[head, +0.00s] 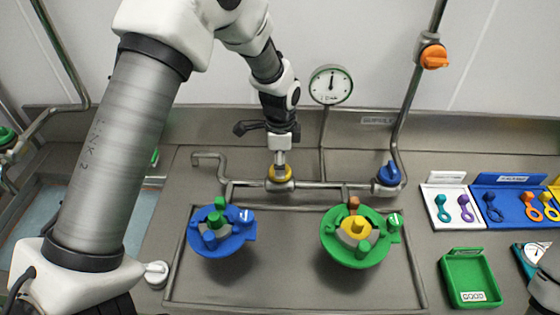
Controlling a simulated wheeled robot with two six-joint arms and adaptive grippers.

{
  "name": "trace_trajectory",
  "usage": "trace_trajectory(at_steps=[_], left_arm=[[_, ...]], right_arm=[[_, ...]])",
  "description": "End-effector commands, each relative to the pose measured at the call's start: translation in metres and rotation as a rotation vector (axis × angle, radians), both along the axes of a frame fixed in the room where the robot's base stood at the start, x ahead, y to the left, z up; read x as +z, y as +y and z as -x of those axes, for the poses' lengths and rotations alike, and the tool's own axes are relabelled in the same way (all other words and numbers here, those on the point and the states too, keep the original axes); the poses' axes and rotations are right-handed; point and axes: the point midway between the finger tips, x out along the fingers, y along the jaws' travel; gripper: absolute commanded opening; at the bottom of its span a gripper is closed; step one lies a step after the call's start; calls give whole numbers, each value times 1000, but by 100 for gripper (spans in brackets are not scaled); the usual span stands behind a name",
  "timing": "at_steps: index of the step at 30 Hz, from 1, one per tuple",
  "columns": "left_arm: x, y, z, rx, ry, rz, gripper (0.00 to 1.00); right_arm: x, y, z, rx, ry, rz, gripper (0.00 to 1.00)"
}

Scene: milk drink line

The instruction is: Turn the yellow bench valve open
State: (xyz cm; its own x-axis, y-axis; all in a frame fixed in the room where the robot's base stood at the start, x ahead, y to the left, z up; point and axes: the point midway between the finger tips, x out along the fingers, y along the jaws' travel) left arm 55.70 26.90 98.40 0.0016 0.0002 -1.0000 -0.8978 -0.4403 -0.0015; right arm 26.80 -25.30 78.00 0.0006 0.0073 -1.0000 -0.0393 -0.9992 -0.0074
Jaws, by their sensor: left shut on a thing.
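The yellow bench valve (281,175) sits on the horizontal steel pipe at the back of the bench, in the middle of the head view. My left gripper (280,160) reaches down from above and is shut on the top of the valve. The gripper hides the valve's handle, so its exact turn angle cannot be told. My right gripper is not in view.
A blue valve (389,174) is on the same pipe to the right. A dial gauge (330,85) stands behind. A blue round fixture (215,238) and a green one (360,240) stand in front. At right are a green tray (487,262) and coloured tags on a blue board (511,207).

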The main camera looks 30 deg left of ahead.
Motion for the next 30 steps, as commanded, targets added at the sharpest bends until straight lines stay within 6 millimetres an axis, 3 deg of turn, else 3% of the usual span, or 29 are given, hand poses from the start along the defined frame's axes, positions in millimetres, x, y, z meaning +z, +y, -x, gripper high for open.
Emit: trace_trajectory(at_steps=[11,30], left_arm=[[1,0,1,136,4,0,18],[0,0,2,712,5,-1,18]], right_arm=[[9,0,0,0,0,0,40],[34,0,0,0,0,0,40]])
